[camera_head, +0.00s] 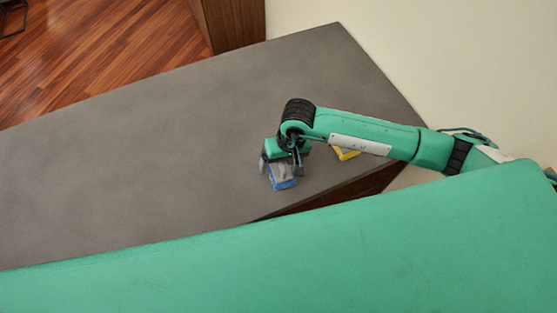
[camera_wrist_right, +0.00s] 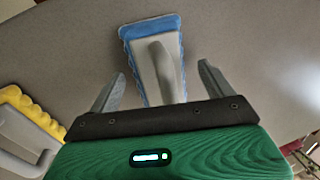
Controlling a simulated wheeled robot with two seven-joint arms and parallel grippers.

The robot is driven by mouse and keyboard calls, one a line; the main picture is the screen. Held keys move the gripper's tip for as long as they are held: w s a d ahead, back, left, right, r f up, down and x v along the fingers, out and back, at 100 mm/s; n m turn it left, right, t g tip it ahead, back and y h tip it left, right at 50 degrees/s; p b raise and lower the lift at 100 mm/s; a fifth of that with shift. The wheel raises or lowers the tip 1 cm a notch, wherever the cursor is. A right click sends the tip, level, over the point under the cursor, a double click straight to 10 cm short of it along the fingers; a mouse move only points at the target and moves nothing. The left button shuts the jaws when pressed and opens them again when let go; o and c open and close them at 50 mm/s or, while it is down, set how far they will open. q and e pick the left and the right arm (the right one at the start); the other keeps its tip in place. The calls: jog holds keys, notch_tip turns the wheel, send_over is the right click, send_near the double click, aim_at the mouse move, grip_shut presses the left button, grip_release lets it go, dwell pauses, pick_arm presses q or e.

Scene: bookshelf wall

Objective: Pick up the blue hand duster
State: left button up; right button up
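The blue hand duster (camera_head: 284,183) lies on the grey tabletop near its front edge, partly hidden by my right gripper. In the right wrist view the duster (camera_wrist_right: 136,55) shows a blue fringe, a grey body and a raised grey handle. My right gripper (camera_head: 281,169) is above it, pointing down. In the wrist view its two fingers (camera_wrist_right: 162,76) are spread, one on each side of the handle end, with visible gaps and no contact that I can make out. My left gripper is not in view.
A yellow-edged duster (camera_wrist_right: 22,128) lies to the left in the wrist view; in the head view it (camera_head: 346,154) is partly hidden under my right arm. The grey table (camera_head: 150,140) is clear to the left. A pale wall (camera_head: 450,60) stands behind on the right.

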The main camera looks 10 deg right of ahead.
jog(key=c, duration=0.9)
jog(key=shift+r+b, duration=0.3)
jog(key=shift+r, duration=0.2)
notch_tip(320, 180, up, 19)
jog(key=b, duration=0.6)
